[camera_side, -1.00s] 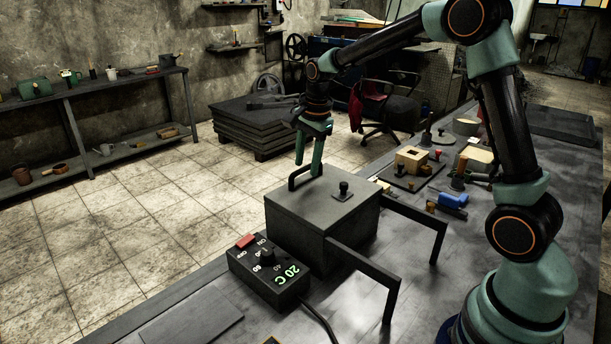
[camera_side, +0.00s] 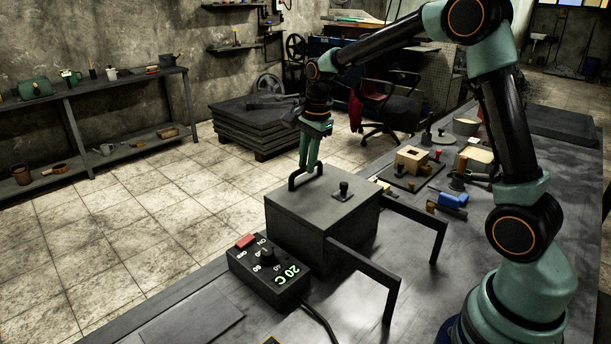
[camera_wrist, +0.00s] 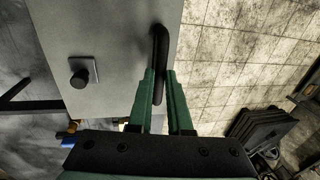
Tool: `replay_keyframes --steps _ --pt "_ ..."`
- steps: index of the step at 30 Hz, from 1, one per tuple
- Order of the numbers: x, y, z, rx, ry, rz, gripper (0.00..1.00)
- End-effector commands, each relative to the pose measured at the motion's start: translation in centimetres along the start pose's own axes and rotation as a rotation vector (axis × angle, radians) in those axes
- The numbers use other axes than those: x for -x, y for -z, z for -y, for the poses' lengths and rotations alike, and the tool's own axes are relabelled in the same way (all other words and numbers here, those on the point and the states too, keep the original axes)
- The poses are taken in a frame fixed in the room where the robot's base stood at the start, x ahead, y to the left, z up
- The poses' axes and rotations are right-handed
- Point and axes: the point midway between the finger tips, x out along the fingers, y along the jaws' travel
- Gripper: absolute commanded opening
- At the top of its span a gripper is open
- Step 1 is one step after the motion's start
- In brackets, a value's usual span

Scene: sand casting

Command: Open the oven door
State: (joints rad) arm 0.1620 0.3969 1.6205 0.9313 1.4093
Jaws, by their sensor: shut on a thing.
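The oven is a dark grey box (camera_side: 318,238) on the workbench, and its top also shows in the wrist view (camera_wrist: 110,40). A black bar handle (camera_side: 293,179) stands at the far left edge of its top, and it shows in the wrist view (camera_wrist: 161,45). A black knob (camera_side: 343,188) sits on the same top. My gripper (camera_side: 311,170) points down at the handle. Its green fingers, also in the wrist view (camera_wrist: 164,85), are shut on the handle, one on each side. The oven's door looks closed.
A control box (camera_side: 268,271) reading 20 C, with a red switch, stands in front of the oven. Two black bracket legs (camera_side: 390,290) extend to the right from the oven. Wooden blocks, a blue tool (camera_side: 453,200) and other casting parts lie farther right on the bench.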

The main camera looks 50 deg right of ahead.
Motion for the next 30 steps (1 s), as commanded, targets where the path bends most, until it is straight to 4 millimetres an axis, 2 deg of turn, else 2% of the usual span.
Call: replay_keyframes --steps 22,26,30 --pt "0.2 0.0 -0.1 -0.001 0.004 -0.001 0.0" --pt "0.4 0.0 -1.0 -0.001 0.003 -0.001 0.0" --pt "0.8 0.0 -3.0 -0.001 0.004 -0.003 0.0"
